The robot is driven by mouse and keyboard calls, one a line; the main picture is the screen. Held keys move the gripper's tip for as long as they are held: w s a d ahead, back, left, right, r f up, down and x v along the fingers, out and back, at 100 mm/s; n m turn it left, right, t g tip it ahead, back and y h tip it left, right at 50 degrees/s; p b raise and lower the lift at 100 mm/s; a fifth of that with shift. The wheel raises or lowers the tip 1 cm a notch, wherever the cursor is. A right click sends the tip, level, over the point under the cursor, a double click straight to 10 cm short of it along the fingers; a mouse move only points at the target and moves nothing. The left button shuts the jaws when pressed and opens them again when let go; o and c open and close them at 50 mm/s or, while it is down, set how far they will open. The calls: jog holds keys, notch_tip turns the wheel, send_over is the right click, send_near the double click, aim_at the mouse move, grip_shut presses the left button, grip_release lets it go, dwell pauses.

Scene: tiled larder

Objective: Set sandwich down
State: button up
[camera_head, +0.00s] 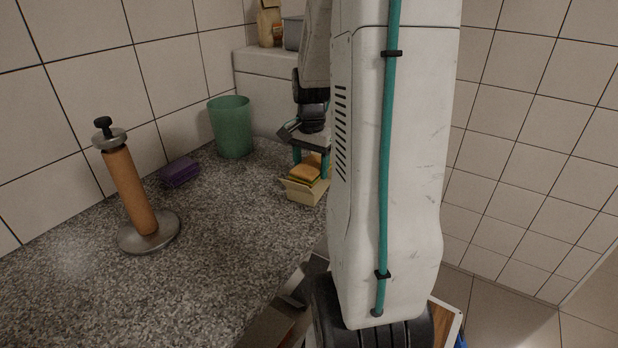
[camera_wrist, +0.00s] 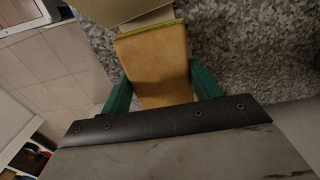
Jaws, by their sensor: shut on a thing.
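The sandwich (camera_head: 305,173) shows as a brown and yellow stack in a cream open box (camera_head: 304,192) near the counter's right edge in the head view. My gripper (camera_head: 311,167) is above the box, pointing down, with its teal fingers on either side of the sandwich. In the wrist view the sandwich (camera_wrist: 155,62) shows its brown top between the two green fingertips, with a thin yellow edge at its far end. My gripper (camera_wrist: 163,88) is shut on it. The pale box (camera_wrist: 120,10) lies just beyond that end. Whether the sandwich touches the box floor is hidden.
On the speckled counter (camera_head: 215,215) stand a paper-roll holder (camera_head: 132,190), a purple sponge-like block (camera_head: 180,172) and a green bin (camera_head: 232,127). A paper bag (camera_head: 269,24) and a grey container (camera_head: 293,33) are on the back ledge (camera_head: 262,85). The counter's middle is clear.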

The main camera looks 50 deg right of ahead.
aim_at(311, 165)
jog(key=shift+f, duration=1.95)
jog(key=shift+f, duration=0.15)
jog(key=o, duration=1.2)
jog(key=shift+c, duration=0.2)
notch_tip(311, 165, up, 12)
jog(key=shift+a+r, duration=0.1)
jog(key=s+a+r+n, duration=0.1)
jog(key=a+r+n, duration=0.25)
jog(key=a, duration=0.65)
jog(key=s+a+r+n, duration=0.2)
jog(key=a+n, duration=0.3)
jog(key=a, duration=0.4)
jog(key=s+a+f+n+t, duration=0.1)
jog(key=s+a+n, duration=0.7)
jog(key=a, duration=0.3)
jog(key=shift+s+a+f+n, duration=0.15)
jog(key=shift+s+f+n, duration=0.2)
jog(key=shift+s, duration=0.5)
